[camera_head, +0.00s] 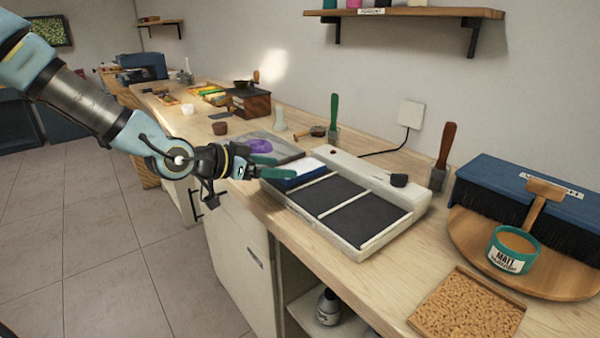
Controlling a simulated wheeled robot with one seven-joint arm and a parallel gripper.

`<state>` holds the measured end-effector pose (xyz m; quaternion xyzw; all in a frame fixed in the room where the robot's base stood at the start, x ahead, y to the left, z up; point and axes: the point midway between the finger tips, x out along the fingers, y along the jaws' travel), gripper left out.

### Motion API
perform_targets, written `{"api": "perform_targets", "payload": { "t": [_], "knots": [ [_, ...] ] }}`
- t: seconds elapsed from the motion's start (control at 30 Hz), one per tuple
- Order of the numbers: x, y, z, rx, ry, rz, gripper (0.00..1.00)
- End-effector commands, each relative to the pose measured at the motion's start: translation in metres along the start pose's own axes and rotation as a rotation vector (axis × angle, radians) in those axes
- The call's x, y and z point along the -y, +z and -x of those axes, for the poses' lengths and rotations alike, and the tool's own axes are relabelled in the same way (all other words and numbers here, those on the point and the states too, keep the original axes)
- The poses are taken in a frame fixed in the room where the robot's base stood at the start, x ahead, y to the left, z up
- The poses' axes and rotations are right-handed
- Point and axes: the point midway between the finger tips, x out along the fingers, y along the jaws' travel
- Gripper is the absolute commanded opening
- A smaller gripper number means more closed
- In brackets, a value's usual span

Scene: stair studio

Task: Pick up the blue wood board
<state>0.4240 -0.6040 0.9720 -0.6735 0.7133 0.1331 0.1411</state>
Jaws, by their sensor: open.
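A flat blue piece (297,182), which looks like the blue wood board, lies at the left end of a pale tray-like unit (345,236) on the bench. Its far part looks white, and I cannot tell whether that is glare or another surface. My gripper (272,167) reaches in from the left with teal fingers apart. It is at the left edge of the unit, close to the blue piece and partly in front of it. Nothing shows between the fingers. I cannot tell whether they touch the blue piece.
Dark panels (362,219) fill the rest of the unit. A grey tray with a purple patch (259,146) lies behind my gripper. A blue-backed brush (522,186), a teal tin (511,251) and a cork-like tray (468,304) stand at right. A wall shelf (404,12) hangs above.

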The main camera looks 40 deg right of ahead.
Motion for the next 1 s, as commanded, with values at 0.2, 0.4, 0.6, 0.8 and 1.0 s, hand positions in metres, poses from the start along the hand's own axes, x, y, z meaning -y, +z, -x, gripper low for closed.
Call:
{"api": "perform_targets", "payload": {
  "t": [0.2,0.4,0.6,0.8,1.0],
  "knots": [
    [-0.001,-0.001,-0.012,0.001,0.002,-0.001,0.80],
    [-0.003,-0.005,-0.037,0.002,0.002,0.001,0.80],
    [-0.002,-0.003,-0.056,0.002,0.000,0.001,0.80],
    [-0.001,-0.002,-0.057,0.002,-0.001,0.001,0.80],
    [-0.001,-0.002,-0.057,0.002,-0.001,0.001,0.64]
  ]
}}
